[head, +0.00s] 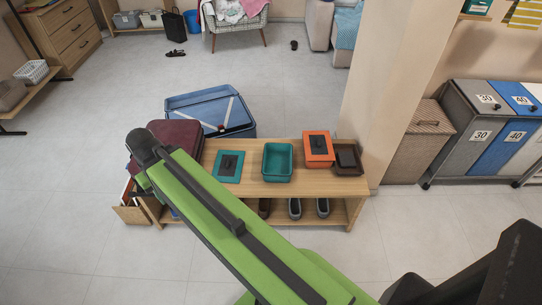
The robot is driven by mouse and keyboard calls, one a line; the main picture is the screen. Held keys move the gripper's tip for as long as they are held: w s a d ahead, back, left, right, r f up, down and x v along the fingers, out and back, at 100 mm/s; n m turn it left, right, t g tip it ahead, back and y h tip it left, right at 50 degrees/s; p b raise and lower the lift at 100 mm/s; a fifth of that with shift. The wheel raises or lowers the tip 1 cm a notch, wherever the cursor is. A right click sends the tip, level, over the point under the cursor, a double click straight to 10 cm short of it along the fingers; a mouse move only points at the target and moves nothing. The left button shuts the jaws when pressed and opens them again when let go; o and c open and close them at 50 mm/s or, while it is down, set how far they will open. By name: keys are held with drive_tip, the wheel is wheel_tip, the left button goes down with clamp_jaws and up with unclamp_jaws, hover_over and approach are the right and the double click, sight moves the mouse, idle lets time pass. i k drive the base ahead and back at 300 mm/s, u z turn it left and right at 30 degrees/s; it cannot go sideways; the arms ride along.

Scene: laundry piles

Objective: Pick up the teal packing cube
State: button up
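A flat teal piece with a dark panel on top (230,159), which looks like the teal packing cube, lies on the left part of the wooden bench (250,189). My green arm passes just in front of it and to its left. A teal open-topped bin (277,176) stands to its right, apart from it, and looks empty. My gripper's fingers do not show; the far end of my arm is a dark joint over the bench's left end, and what is below it is hidden.
An orange box with a dark panel (318,159) and a dark brown tray (348,169) stand at the bench's right end. A maroon case (178,131) is at its left. Shoes (295,208) sit below. A wall pillar (385,90) rises right.

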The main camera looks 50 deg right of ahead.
sight(277, 165)
drive_tip(key=z, duration=0.15)
drive_tip(key=i, duration=1.2)
drive_tip(key=u, duration=0.25)
